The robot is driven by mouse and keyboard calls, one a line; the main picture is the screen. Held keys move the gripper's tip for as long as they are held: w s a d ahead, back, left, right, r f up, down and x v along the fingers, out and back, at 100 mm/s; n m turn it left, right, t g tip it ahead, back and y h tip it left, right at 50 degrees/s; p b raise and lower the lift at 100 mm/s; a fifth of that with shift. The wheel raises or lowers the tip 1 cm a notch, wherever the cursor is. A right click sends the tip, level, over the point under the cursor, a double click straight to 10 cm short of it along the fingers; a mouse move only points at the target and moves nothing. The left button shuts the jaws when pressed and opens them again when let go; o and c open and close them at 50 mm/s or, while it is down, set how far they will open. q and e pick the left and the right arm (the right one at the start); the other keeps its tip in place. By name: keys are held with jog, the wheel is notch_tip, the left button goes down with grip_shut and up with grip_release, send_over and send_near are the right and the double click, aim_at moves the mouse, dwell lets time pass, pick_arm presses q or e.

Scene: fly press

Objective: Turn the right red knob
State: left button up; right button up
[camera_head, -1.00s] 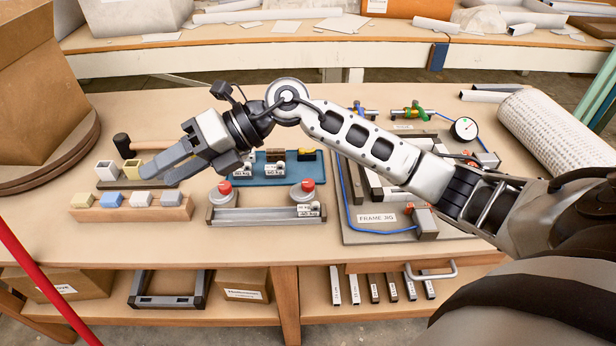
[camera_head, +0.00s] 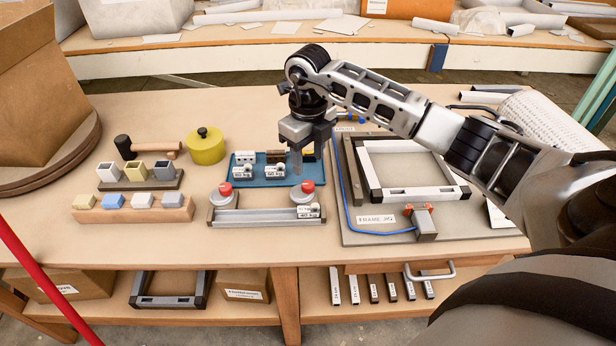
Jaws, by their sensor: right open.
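The right red knob (camera_head: 308,186) sits on a round grey base (camera_head: 304,198) at the right end of a metal rail fixture (camera_head: 265,216). A matching left red knob (camera_head: 225,188) sits at the rail's left end. My right gripper (camera_head: 297,170) points down just behind and above the right knob, with its fingers over the right end of the blue tray. Its jaws are open, though the fingers overlap in this view. I cannot tell whether a fingertip touches the knob; none appears around it. My left gripper is out of view.
The blue tray (camera_head: 257,183) with small labelled blocks lies behind the rail. The frame jig (camera_head: 348,224) with its blue hose is to the right. A yellow round pot (camera_head: 206,147), a mallet (camera_head: 140,150) and blocks on a wooden holder (camera_head: 135,215) are to the left.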

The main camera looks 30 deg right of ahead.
aim_at(308, 184)
notch_tip(308, 184, down, 7)
jog(key=shift+f, duration=0.2)
jog(key=c, duration=1)
